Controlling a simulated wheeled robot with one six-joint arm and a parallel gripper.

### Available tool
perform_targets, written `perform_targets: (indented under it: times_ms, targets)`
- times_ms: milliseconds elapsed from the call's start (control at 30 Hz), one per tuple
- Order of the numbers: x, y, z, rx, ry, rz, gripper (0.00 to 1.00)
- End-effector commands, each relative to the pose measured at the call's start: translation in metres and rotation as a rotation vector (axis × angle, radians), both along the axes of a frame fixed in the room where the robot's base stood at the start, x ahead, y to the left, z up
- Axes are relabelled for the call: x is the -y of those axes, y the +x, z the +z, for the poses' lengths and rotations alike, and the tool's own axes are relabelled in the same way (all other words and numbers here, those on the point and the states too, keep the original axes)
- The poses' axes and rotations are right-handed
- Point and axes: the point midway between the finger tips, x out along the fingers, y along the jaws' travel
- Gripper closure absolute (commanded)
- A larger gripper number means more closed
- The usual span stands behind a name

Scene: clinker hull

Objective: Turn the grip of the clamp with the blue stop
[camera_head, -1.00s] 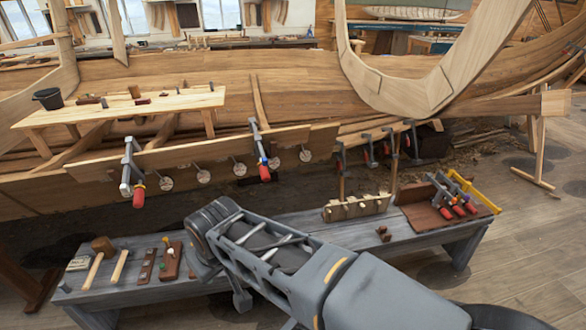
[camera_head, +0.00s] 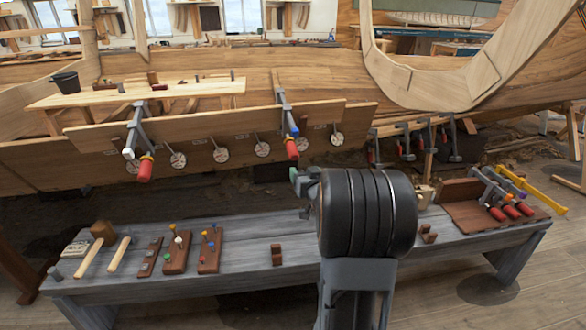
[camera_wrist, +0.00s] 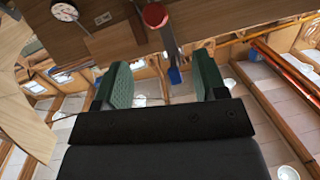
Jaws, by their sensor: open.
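The clamp with the blue stop (camera_head: 284,108) hangs on the upper edge of the light plank on the hull. Its red grip (camera_head: 292,150) points down, with the blue stop (camera_head: 295,131) just above it.
Another clamp (camera_head: 135,135) with a pale stop and red grip hangs to the left on the same plank. Several round discs line the plank's lower part. Below, the grey bench (camera_head: 245,265) holds mallets, peg blocks and a brown tray (camera_head: 465,215) with more clamps.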

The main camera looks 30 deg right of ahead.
Motion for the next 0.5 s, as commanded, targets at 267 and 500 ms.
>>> perform_targets:
  times_ms: [267, 500]
  targets:
    - [0.016, 0.018, -0.011, 0.067, 0.0, 0.019, 0.35]
    - [0.028, 0.063, -0.011, 0.066, 0.0, 0.021, 0.35]
